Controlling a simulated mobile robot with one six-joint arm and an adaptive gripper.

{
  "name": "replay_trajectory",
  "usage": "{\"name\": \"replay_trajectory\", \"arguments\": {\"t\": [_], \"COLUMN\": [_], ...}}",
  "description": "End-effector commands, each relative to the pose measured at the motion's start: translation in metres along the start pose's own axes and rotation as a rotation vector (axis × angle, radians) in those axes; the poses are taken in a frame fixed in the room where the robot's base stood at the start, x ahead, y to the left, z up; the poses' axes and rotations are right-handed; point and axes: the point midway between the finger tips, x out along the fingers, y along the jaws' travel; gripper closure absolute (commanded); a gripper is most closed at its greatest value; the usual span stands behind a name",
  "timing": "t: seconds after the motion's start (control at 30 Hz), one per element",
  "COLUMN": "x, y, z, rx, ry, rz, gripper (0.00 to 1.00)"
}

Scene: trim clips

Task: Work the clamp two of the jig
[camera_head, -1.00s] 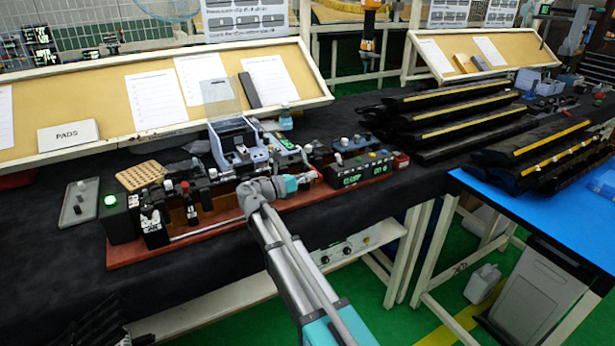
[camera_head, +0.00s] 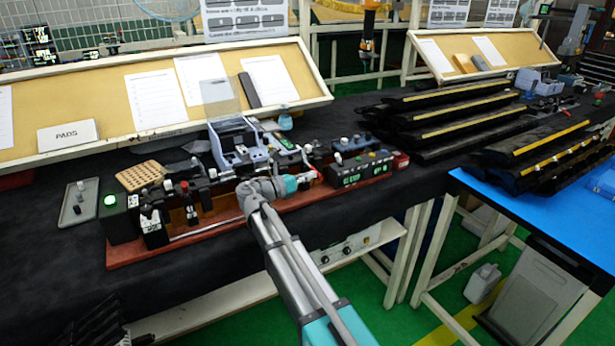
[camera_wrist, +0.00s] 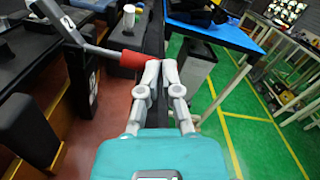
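The jig is a long red-brown base (camera_head: 125,251) on the dark bench, with several clamps along it. A red-handled clamp (camera_head: 187,200) stands left of my arm. In the wrist view a metal clamp lever (camera_wrist: 88,45) ends in a red grip (camera_wrist: 132,60). My gripper (camera_wrist: 161,66) has its two fingers close together, with the red grip against or just beside the left finger. No part of the grip shows between the fingers. In the head view my gripper (camera_head: 308,178) is over the jig's right part, and its fingertips are too small to make out.
A control box with a green display (camera_head: 352,182) stands right of my gripper. A grey-blue device (camera_head: 238,148) stands behind the jig. A box with a lit green button (camera_head: 110,200) is at the left end. Stacked black trims (camera_head: 450,118) lie right.

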Motion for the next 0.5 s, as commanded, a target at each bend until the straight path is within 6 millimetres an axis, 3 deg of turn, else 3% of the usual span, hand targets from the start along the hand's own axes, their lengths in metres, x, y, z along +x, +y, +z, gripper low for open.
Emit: {"name": "replay_trajectory", "arguments": {"t": [0.13, 0.5], "x": [0.005, -0.004], "y": [0.002, 0.011], "z": [-0.006, -0.03], "rx": [-0.002, -0.001], "ry": [0.005, 0.002], "rz": [-0.003, -0.005], "gripper": [1.0, 1.0]}}
